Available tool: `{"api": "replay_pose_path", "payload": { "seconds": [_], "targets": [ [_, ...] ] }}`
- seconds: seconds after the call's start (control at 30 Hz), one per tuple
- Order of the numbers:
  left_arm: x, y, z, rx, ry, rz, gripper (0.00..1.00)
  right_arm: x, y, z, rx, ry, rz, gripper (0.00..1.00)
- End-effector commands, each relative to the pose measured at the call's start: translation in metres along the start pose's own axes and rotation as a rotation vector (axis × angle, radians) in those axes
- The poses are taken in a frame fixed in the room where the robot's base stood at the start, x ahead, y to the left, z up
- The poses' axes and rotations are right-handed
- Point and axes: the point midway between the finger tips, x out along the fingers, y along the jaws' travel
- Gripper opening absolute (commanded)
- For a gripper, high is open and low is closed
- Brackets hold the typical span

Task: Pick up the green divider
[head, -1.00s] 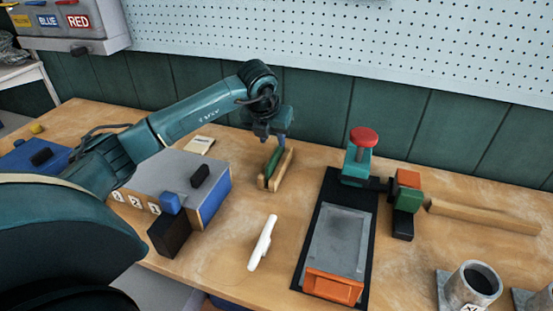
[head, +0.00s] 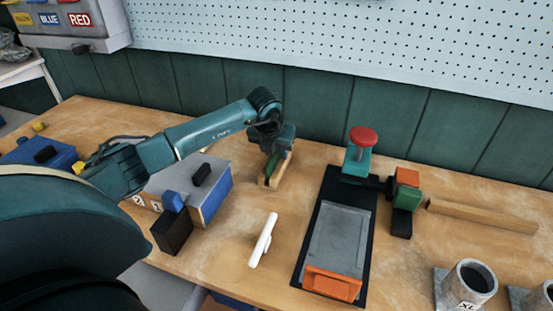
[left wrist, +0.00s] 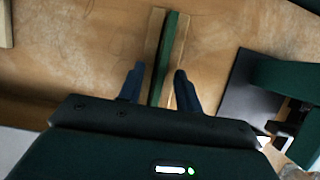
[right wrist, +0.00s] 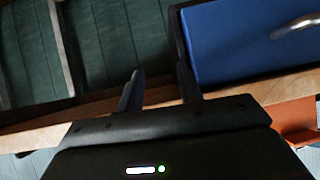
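The green divider (head: 272,164) stands upright in a slotted wooden holder (head: 288,165) on the workbench. In the left wrist view the divider (left wrist: 169,50) is a green strip between the two wooden strips of the holder (left wrist: 154,35). My left gripper (head: 277,143) is over the holder. In the left wrist view the fingers of this gripper (left wrist: 158,82) are open, one on each side of the divider, with gaps between. The fingers partly hide the divider in the head view. My right gripper (right wrist: 160,82) is open and empty, away from the divider near a bench edge.
A grey box (head: 215,208) stands left of the holder. A white handle-like piece (head: 263,240) lies in front. A black mat (head: 307,225) with a grey plate (head: 338,235) and a red-topped clamp (head: 362,140) are to the right. A blue box (right wrist: 250,40) shows in the right wrist view.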

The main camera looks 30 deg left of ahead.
Motion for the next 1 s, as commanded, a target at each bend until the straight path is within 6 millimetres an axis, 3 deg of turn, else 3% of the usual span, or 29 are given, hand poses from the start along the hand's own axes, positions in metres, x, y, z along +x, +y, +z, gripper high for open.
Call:
{"api": "replay_pose_path", "payload": {
  "seconds": [0.67, 1.0],
  "targets": [
    [0.0039, 0.0002, -0.0016, 0.0, 0.0, 0.0, 0.35, 0.0019, -0.0003, 0.0066, 0.001, -0.004, 0.0, 0.36],
    [0.0039, 0.0002, -0.0016, 0.0, 0.0, 0.0, 0.08, 0.0011, -0.0009, 0.0074, 0.002, -0.005, -0.001, 0.36]
  ]
}}
